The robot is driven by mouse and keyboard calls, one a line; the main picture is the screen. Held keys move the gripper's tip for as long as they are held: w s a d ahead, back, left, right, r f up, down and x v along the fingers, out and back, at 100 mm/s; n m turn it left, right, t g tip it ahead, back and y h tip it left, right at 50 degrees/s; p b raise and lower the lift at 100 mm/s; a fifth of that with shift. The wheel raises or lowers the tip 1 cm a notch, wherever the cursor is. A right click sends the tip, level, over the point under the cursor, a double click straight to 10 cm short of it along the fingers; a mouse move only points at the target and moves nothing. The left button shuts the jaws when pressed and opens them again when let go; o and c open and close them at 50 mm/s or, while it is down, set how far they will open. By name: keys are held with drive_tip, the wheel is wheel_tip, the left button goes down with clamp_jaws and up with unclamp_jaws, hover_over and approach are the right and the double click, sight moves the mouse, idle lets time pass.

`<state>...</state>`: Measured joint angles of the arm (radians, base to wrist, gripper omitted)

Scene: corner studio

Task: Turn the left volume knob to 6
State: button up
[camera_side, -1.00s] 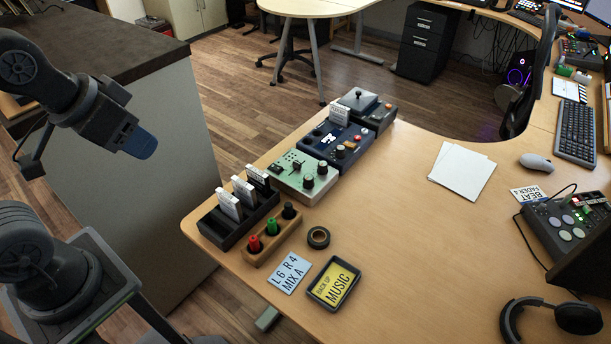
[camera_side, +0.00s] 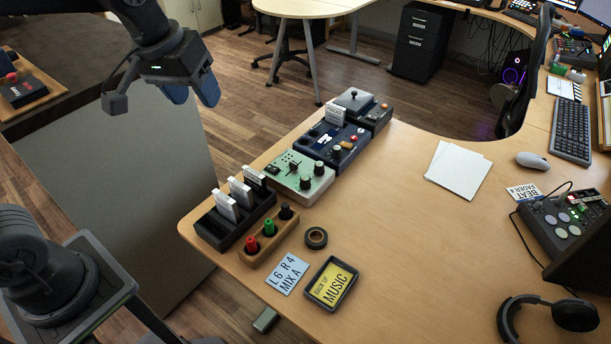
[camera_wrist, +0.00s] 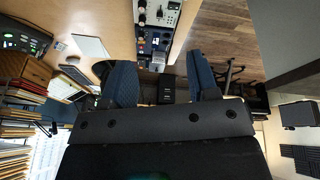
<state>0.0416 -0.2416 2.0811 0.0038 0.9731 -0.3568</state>
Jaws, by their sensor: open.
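The pale green mixer (camera_side: 283,172) sits on the desk's left part, with two dark round knobs with pale caps, a near one (camera_side: 305,183) and a far one (camera_side: 319,168), and a slider. It also shows at the top of the wrist view (camera_wrist: 172,12). Knob markings are too small to read. A light blue card (camera_side: 288,273) reads "L 6 R 4 MIX A". My gripper (camera_side: 192,94) is open and empty, raised in the air left of the desk, well apart from the mixer. Its two blue fingers stand apart in the wrist view (camera_wrist: 162,80).
A navy box (camera_side: 335,143) with a white card stands behind the mixer. A black cartridge rack (camera_side: 235,222) and a wooden peg holder (camera_side: 268,240) are in front of it. A tape roll (camera_side: 316,238) and yellow-labelled tray (camera_side: 332,284) lie nearby. The desk's middle is clear.

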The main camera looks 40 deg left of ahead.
drive_tip(key=w+d+f+n+g, duration=0.2)
drive_tip(key=w+f+n, duration=0.3)
drive_tip(key=w, duration=0.8)
drive_tip(key=n+g, duration=0.2)
drive_tip(key=n, duration=0.1)
approach(305, 177)
wheel_tip(305, 177, down, 9)
drive_tip(key=shift+s+d+f, duration=0.15)
drive_tip(key=shift+f, duration=0.1)
drive_tip(key=c, duration=0.9)
